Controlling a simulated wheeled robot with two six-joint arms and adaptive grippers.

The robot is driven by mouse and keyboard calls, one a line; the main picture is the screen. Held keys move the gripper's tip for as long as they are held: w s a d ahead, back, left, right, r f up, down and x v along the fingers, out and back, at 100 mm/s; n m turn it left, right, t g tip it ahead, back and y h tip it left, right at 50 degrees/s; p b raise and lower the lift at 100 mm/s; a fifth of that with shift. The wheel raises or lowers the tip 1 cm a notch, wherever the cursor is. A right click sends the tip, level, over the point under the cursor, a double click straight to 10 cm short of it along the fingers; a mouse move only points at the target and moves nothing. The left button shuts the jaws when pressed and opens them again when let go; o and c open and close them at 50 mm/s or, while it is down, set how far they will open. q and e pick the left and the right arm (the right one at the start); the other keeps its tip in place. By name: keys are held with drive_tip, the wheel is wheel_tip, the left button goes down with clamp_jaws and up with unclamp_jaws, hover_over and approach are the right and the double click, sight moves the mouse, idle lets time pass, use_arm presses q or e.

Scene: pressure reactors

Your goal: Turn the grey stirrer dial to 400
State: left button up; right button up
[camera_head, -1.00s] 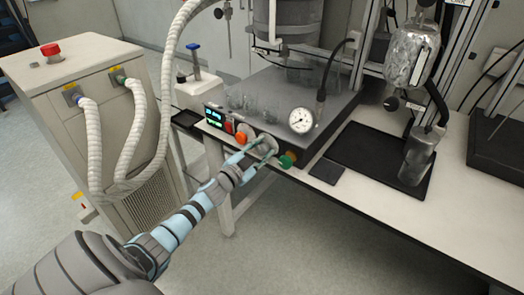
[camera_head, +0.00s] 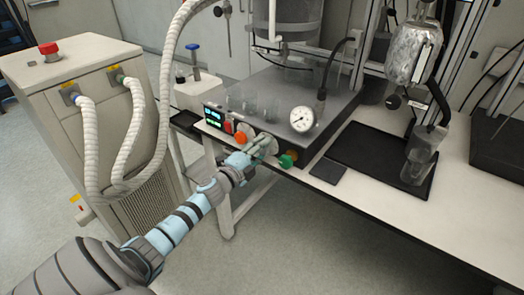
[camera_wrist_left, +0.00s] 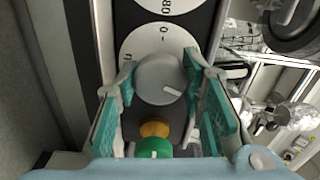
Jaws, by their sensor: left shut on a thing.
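The grey stirrer dial (camera_wrist_left: 158,80) sits on a round white scale plate (camera_wrist_left: 150,42) on the reactor's front panel. My left gripper (camera_wrist_left: 160,92) has one finger on each side of the dial and is shut on it. A white pointer line on the dial points toward the lower right in the left wrist view. Part of the scale is hidden by the dial and fingers; a 0 shows above the dial. In the head view my left gripper (camera_head: 262,146) is at the panel between the orange-red knob and the green knob, and mostly covers the dial. My right gripper is not in view.
An orange-red knob (camera_head: 241,137) and a green knob (camera_head: 287,160) flank the dial. A small green-lit display (camera_head: 213,117) is at the panel's left. A pressure gauge (camera_head: 301,119) and glass beakers stand on top. A hose-fitted cabinet (camera_head: 75,100) stands left.

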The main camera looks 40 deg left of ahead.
use_arm(q)
drive_tip(key=shift+m, duration=0.7)
drive_tip(key=o, duration=1.1)
drive_tip(key=shift+o, duration=0.2)
